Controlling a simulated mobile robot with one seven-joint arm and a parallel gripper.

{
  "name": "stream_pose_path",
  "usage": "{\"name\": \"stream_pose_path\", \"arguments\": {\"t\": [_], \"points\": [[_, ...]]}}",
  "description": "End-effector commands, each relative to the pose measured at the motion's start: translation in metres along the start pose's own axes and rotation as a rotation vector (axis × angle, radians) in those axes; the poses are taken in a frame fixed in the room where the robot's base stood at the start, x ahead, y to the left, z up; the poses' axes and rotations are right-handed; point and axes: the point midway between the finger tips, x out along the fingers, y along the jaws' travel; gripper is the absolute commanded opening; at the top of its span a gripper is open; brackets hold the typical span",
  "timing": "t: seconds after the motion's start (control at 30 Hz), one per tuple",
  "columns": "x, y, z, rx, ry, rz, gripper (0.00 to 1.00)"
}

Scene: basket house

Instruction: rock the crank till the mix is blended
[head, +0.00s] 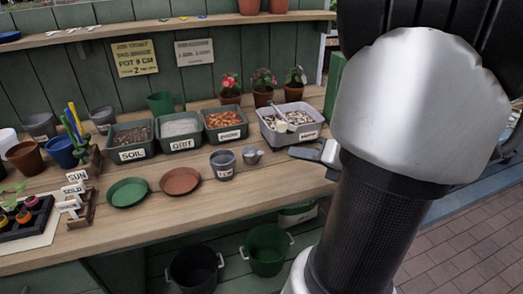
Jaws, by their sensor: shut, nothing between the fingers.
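I cannot make out a crank in this view. My gripper (303,153) is shut and empty over the front right of the wooden bench (155,215), in front of the right-hand tub (290,125). That grey tub holds a pale, speckled material with a white scoop (282,125) in it. To its left stand labelled tubs: a soil tub (132,155), a grit tub (180,143) and a tub of orange-brown pieces (226,134). A grey labelled pot (222,164) and a small metal vessel (252,155) stand left of my gripper, apart from it.
A green saucer (128,192) and a terracotta saucer (180,181) lie near the front edge. Pots, tools and small signs crowd the left. Flowerpots (263,95) stand behind. Buckets (266,249) sit below. My arm hides the right side.

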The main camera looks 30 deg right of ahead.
Motion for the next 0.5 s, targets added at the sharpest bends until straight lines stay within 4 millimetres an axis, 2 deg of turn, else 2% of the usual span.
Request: {"name": "stream_pose_path", "arguments": {"t": [0.13, 0.23, 0.37, 0.5], "points": [[-0.002, -0.007, -0.001, -0.003, -0.019, -0.012, 0.00], [0.005, -0.007, -0.001, -0.005, -0.018, -0.011, 0.00], [0.026, -0.007, -0.003, -0.004, -0.015, -0.009, 0.00], [0.056, -0.008, -0.003, -0.004, -0.015, -0.008, 0.00]]}}
